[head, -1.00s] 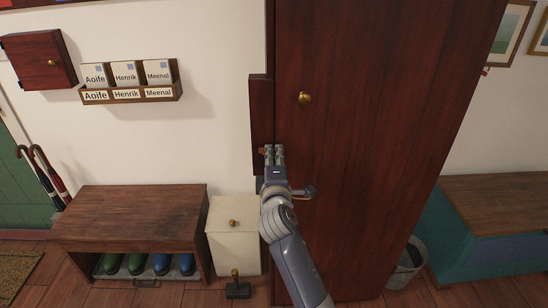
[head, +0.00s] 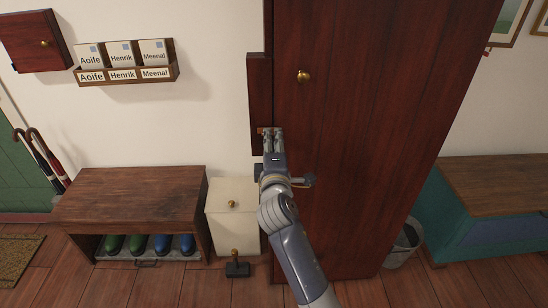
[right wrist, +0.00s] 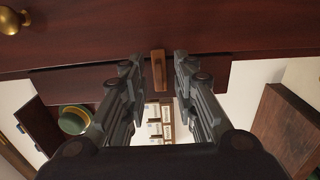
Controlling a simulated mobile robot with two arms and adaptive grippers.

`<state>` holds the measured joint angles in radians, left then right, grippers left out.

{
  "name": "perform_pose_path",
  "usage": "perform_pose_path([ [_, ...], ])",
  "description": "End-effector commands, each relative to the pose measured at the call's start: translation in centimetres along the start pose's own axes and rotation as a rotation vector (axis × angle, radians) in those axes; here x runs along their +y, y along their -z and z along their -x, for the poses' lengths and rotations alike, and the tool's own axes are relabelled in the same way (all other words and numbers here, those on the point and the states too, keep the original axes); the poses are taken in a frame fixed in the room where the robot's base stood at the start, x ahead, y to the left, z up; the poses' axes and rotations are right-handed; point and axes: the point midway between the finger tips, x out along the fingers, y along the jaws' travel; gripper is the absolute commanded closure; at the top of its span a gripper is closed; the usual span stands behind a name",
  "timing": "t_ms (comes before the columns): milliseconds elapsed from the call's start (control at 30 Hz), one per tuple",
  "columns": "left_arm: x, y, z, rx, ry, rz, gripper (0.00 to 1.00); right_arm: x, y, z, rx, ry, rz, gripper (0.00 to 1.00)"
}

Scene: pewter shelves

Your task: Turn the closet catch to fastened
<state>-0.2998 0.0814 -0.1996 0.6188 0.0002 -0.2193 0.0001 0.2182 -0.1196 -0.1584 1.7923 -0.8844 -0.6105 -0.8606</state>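The closet (head: 370,130) is tall and dark red-brown, with a brass knob (head: 303,76) on its door. A small lighter-brown wooden catch (head: 262,131) sits at the door's left edge, by a dark upright strip (head: 260,105). My right gripper (head: 273,132) is at the catch and hides part of it. In the right wrist view the catch (right wrist: 158,70) lies between the two fingers (right wrist: 158,64), which are apart, with a gap visible on each side. There the catch points crosswise to the door edge. My left gripper is not in view.
Left of the closet are a cream cabinet (head: 232,208), a shoe bench (head: 130,200) with several boots, and a name-labelled letter rack (head: 125,74). A teal chest (head: 480,225) and a bucket (head: 402,245) stand to the right.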

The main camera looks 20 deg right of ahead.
Motion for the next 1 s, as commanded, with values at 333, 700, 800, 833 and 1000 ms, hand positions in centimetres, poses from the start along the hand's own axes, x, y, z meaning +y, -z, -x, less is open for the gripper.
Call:
perform_pose_path([
  [333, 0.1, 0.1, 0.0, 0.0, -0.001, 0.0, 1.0, -0.1, 0.0, 7.2, 0.001, 0.003, -0.003, 0.73],
  [700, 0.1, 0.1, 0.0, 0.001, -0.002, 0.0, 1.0, -0.1, 0.0, 9.4, 0.0, 0.002, -0.003, 0.73],
  [800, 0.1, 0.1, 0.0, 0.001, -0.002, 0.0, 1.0, 0.0, 0.0, 9.4, 0.0, 0.001, -0.003, 0.73],
  [833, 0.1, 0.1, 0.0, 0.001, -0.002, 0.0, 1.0, 0.0, 0.0, 9.4, 0.0, 0.001, -0.003, 0.73],
  [1000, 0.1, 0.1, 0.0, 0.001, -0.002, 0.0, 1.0, 0.0, 0.0, 9.4, 0.0, 0.001, -0.002, 0.73],
])
